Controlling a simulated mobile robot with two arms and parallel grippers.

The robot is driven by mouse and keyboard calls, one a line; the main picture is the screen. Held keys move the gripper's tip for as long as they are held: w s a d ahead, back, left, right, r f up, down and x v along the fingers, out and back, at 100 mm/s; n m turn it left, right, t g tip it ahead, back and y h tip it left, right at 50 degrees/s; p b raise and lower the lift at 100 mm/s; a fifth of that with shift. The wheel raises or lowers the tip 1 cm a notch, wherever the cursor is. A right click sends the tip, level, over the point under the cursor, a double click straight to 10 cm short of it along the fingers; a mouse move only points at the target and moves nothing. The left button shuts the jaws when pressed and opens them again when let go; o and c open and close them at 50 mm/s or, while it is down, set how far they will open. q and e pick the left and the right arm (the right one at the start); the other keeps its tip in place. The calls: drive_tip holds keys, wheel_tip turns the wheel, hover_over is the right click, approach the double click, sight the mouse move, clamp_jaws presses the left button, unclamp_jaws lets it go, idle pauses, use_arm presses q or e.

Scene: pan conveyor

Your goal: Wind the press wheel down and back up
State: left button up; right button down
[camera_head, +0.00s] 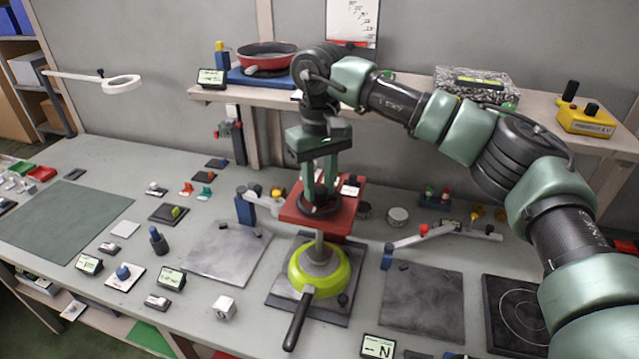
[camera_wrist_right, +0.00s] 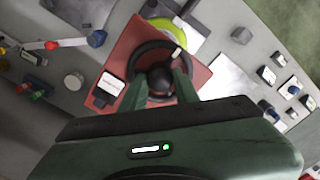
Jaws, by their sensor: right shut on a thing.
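The press wheel (camera_head: 322,210) is a black ring on top of the red press head (camera_head: 290,213). In the right wrist view the wheel (camera_wrist_right: 139,54) shows a pale mark at its upper right, and the red plate (camera_wrist_right: 121,50) lies below it. My right gripper (camera_head: 320,192) points down onto the wheel from above. Its green fingers (camera_wrist_right: 160,84) are shut on the dark middle of the wheel. Under the press, a lime-green pan (camera_head: 302,282) with a black handle sits on a grey plate (camera_head: 335,309), below the press ram. My left gripper is not in view.
A shelf (camera_head: 262,94) behind holds a red pan (camera_head: 266,58), a speckled box (camera_head: 477,82) and a yellow control box (camera_head: 585,122). Grey plates (camera_head: 421,310) flank the press. A small white cube (camera_head: 223,307) and several small items stand on the bench at left.

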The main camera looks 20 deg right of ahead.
sight(319, 189)
drive_tip(key=c, duration=1.1)
unclamp_jaws()
drive_tip(key=shift+o, duration=0.2)
drive_tip(key=shift+r, duration=0.15)
drive_tip(key=shift+r, duration=0.4)
wheel_tip(319, 189, up, 7)
drive_tip(key=shift+f+b, duration=0.1)
drive_tip(key=shift+b, duration=0.7)
